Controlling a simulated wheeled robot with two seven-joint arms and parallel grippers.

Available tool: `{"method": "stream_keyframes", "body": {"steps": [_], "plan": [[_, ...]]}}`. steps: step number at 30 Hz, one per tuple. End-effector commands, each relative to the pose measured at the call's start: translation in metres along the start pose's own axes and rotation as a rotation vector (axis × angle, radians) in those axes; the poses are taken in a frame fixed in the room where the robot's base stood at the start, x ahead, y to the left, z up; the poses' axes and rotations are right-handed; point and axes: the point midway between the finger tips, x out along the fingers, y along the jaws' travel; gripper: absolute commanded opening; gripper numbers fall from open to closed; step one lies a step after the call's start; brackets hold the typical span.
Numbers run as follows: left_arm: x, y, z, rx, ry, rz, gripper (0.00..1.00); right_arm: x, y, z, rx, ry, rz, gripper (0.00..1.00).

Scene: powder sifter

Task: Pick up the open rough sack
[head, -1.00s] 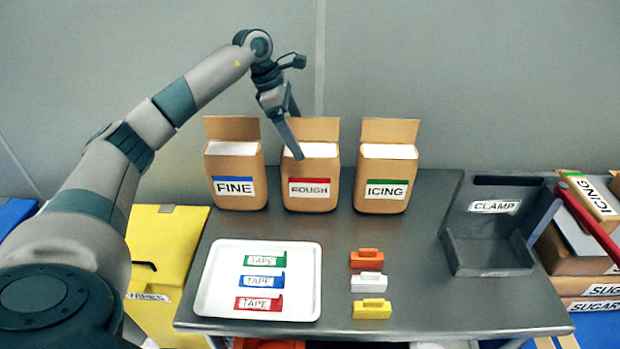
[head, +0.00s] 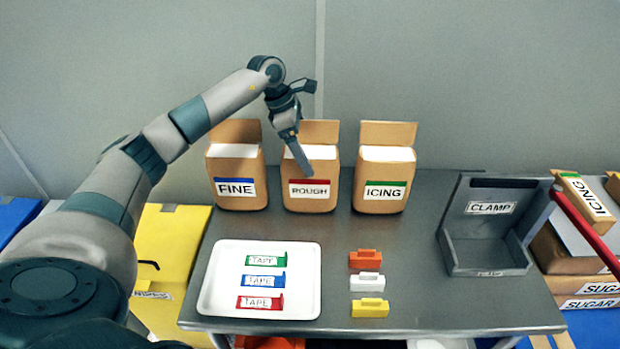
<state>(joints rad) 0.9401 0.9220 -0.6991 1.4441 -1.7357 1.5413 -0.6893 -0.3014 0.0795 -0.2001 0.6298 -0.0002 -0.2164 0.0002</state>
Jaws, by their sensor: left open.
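The rough sack (head: 310,200) is a brown, open-topped sack with a red-striped ROUGH label. It stands upright at the back of the grey table, between the FINE sack (head: 237,205) and the ICING sack (head: 384,200). My left gripper (head: 304,168) is open and points down at the upper front of the rough sack, in front of part of its opening. I cannot tell whether the fingers touch it. My right gripper is not in view.
A white tray (head: 212,290) with three tape pieces lies at the front left. Orange, white and yellow clips (head: 370,307) lie at the front middle. A grey CLAMP holder (head: 490,250) stands at the right. Boxes stand beyond both table ends.

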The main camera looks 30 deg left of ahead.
Motion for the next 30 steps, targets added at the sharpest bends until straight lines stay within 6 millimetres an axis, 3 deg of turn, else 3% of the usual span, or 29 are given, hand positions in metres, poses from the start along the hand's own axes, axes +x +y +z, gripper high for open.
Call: {"method": "stream_keyframes", "body": {"steps": [12, 23, 30], "plan": [[-0.0002, 0.0001, -0.0001, 0.0, 0.0, 0.0, 0.88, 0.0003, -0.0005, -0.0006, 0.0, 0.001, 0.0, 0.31], [-0.0004, 0.0002, -0.0001, 0.0, 0.0, 0.0, 0.04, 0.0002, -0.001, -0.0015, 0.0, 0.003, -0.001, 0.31], [-0.0034, 0.0012, 0.0019, 0.001, -0.005, 0.005, 0.04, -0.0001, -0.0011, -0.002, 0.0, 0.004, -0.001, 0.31]]}}
